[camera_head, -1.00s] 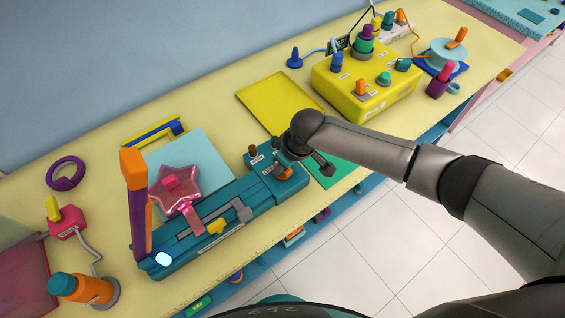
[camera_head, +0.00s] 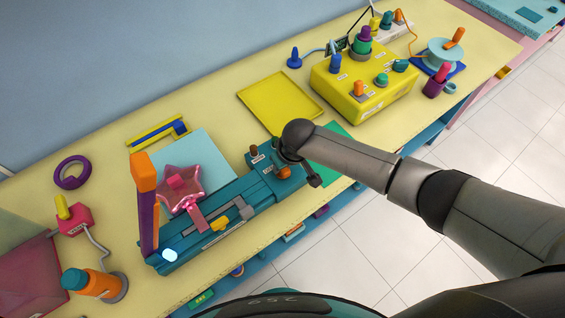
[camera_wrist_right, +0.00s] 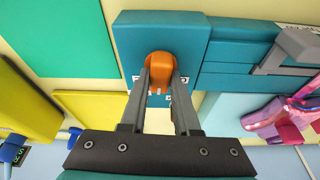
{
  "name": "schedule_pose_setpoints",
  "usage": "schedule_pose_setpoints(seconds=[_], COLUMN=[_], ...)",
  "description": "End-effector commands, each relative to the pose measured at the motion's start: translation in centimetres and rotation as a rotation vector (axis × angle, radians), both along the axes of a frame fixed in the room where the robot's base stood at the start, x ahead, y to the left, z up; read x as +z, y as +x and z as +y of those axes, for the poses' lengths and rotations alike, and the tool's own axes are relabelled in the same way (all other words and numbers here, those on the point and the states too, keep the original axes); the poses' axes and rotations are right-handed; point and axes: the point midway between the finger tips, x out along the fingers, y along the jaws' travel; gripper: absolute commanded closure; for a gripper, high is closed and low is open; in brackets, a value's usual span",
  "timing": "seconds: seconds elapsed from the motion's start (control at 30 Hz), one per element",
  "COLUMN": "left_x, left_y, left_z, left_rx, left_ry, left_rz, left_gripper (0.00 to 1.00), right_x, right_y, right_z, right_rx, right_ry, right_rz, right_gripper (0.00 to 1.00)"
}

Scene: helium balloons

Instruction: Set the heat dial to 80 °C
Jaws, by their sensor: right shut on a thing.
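The heat dial is an orange knob (camera_wrist_right: 160,66) on the end block of a teal sealing machine (camera_wrist_right: 128,45). In the right wrist view it sits between the two fingertips of my right gripper (camera_wrist_right: 160,82), which is shut on it. Small white labels surround the dial, too small to read. In the head view the orange dial (camera_head: 284,173) is partly covered by my right wrist, above the right end of the machine (camera_head: 205,218). My left gripper is in neither view.
A pink star balloon (camera_head: 192,178) lies at the machine's middle. An orange and purple upright bar (camera_head: 145,205) stands at its left end. A yellow control box (camera_head: 375,95) is farther right. A yellow mat (camera_head: 280,103) lies behind. The bench's front edge is close to the machine.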

Motion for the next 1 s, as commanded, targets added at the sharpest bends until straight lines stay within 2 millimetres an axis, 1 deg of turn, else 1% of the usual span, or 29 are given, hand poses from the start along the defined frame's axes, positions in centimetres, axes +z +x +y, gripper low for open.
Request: schedule_pose_setpoints(seconds=[0.13,0.23,0.43,0.6,0.9,1.0], left_x=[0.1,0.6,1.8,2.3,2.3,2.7], left_y=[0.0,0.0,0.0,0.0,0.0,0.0], left_z=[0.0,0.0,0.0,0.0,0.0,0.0], left_rx=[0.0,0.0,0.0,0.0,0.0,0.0], left_ry=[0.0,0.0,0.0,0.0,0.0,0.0], left_rz=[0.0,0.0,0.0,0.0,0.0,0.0], left_gripper=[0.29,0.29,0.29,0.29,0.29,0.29], right_x=[-0.1,0.0,0.1,0.0,-0.1,0.0], right_y=[-0.1,-0.2,-0.3,-0.2,-0.1,-0.2], right_z=[0.0,0.1,0.1,0.1,0.0,0.1], right_rx=[-0.003,-0.042,-0.19,-0.288,-0.302,-0.35], right_ry=[-0.001,0.0,0.0,0.0,-0.001,0.0], right_rz=[0.003,0.005,0.007,0.005,0.004,0.006], right_gripper=[1.0,1.0,1.0,1.0,1.0,1.0])
